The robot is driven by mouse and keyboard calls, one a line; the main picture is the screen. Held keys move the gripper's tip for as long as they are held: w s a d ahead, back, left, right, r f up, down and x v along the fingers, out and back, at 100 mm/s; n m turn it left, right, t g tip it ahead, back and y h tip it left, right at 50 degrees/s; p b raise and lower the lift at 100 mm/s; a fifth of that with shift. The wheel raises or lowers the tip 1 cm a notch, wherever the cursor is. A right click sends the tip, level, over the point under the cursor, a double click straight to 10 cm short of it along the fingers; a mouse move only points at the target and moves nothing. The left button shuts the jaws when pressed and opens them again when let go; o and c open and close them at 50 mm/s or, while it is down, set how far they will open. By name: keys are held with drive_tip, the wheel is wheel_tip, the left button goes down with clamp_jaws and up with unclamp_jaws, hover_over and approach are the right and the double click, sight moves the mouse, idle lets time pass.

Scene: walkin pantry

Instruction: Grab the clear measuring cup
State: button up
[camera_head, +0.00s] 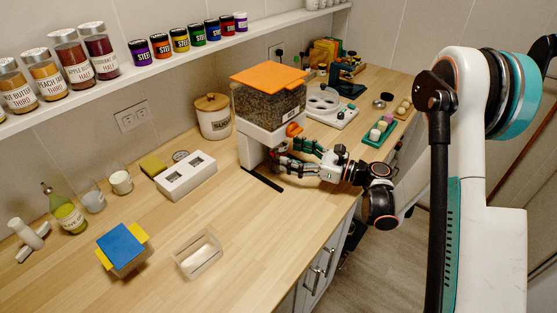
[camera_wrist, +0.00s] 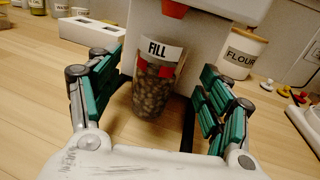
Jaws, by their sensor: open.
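The clear measuring cup (camera_wrist: 154,88) has a white "FILL" label and a red mark, and brown pieces fill much of it. It stands upright under the spout of the dispenser. My gripper (camera_wrist: 160,72) is open, with one green-padded finger on each side of the cup. A gap shows on the left and a small one on the right; I cannot tell whether the right finger touches. In the head view, my gripper (camera_head: 290,153) reaches in at the dispenser's front, and the cup is mostly hidden there by the fingers.
The orange-lidded dispenser (camera_head: 268,98) stands right behind the cup. A white block with square openings (camera_head: 186,176), a lidded canister (camera_head: 214,118) and a white tray with round holes (camera_head: 327,106) are nearby. A clear open box (camera_head: 198,255) is nearer the front.

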sight(287, 154)
drive_tip(key=b+x, duration=0.1)
drive_tip(key=x, duration=0.3)
drive_tip(key=shift+a+f+b, duration=0.15)
drive_tip(key=shift+a+b, duration=0.1)
drive_tip(key=shift+b, duration=0.05)
drive_tip(key=shift+w+a, duration=0.15)
drive_tip(key=shift+a, duration=0.15)
drive_tip(key=c, duration=1.3)
